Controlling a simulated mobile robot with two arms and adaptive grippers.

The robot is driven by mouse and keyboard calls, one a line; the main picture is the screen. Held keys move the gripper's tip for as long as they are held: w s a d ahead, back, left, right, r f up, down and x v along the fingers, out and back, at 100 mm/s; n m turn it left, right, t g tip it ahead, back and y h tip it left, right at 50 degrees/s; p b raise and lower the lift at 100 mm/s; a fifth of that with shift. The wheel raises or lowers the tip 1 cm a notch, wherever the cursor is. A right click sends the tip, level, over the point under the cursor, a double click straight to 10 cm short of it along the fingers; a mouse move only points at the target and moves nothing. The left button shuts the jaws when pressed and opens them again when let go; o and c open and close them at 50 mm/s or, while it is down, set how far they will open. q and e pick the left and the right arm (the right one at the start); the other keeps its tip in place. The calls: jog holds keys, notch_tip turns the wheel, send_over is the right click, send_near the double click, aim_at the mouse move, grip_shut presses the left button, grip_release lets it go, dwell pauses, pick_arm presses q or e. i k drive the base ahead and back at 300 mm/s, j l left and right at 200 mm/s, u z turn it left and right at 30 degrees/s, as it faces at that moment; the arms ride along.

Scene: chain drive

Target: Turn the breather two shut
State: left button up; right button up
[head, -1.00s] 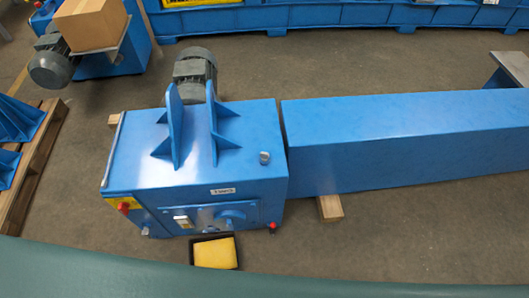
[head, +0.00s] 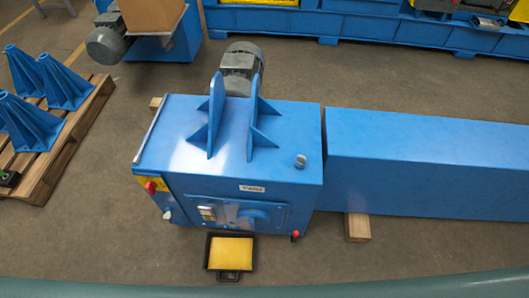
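A blue drive housing (head: 170,140) stands on the floor in the middle of the head view. A small grey metal cap (head: 300,160), which looks like a breather, sits upright on the right front of its top. Whether it is turned open or shut is too small to tell. A small white label (head: 252,189) is on the front edge below; its lettering is hard to read. The front face has a blue round part (head: 253,218), a pale switch plate (head: 207,213), a red knob at left (head: 151,187) and a red-tipped fitting at right (head: 295,235). Neither gripper is in view.
A black tray with a yellow pad (head: 231,252) lies on the floor before the housing. A long blue beam (head: 430,165) extends right, over a wood block (head: 357,227). A pallet (head: 70,140) with blue brackets stands left. A grey motor (head: 241,65) is behind.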

aim_at(301, 159)
jog(key=i+l+u, duration=0.1)
jog(key=l+u, duration=0.2)
jog(key=u, duration=0.15)
jog(key=l+u, duration=0.65)
jog(key=u, duration=0.2)
